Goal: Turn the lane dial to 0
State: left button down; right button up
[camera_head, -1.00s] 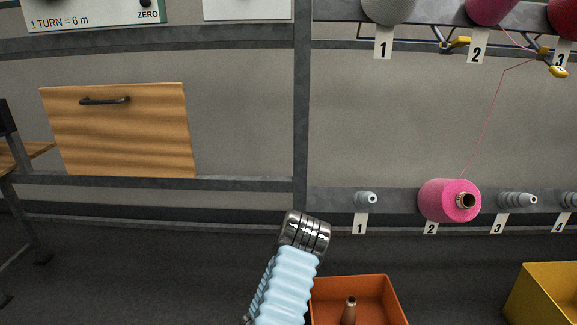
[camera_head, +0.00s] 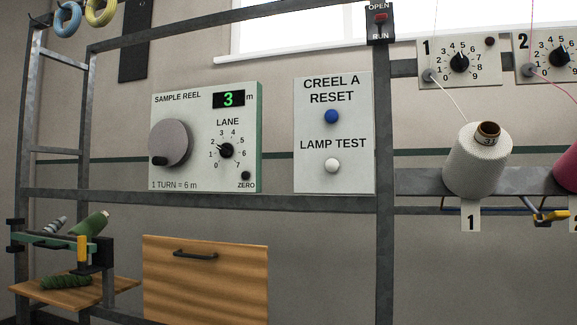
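The lane dial (camera_head: 226,150) is a small black knob on the white sample reel panel (camera_head: 190,180), left of centre in the head view. Numbers 0 to 7 ring it, with 0 at its lower left. Its white pointer mark faces left and slightly up, seemingly at 2. The panel also has a green-lit display (camera_head: 229,99) reading 3 m, a large grey crank wheel (camera_head: 170,141) with a dark handle, and a small black zero button (camera_head: 245,175). Neither of my grippers is in view, and nothing covers the dial.
A creel reset panel (camera_head: 334,180) with a blue and a white button hangs right of the reel panel. A grey upright post (camera_head: 384,240) carries an open/run switch (camera_head: 380,18). A wooden drawer front (camera_head: 205,285) is below. Numbered dial plates and yarn cones stand right.

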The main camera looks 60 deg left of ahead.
aim_at(226, 149)
jog(key=u, duration=2.65)
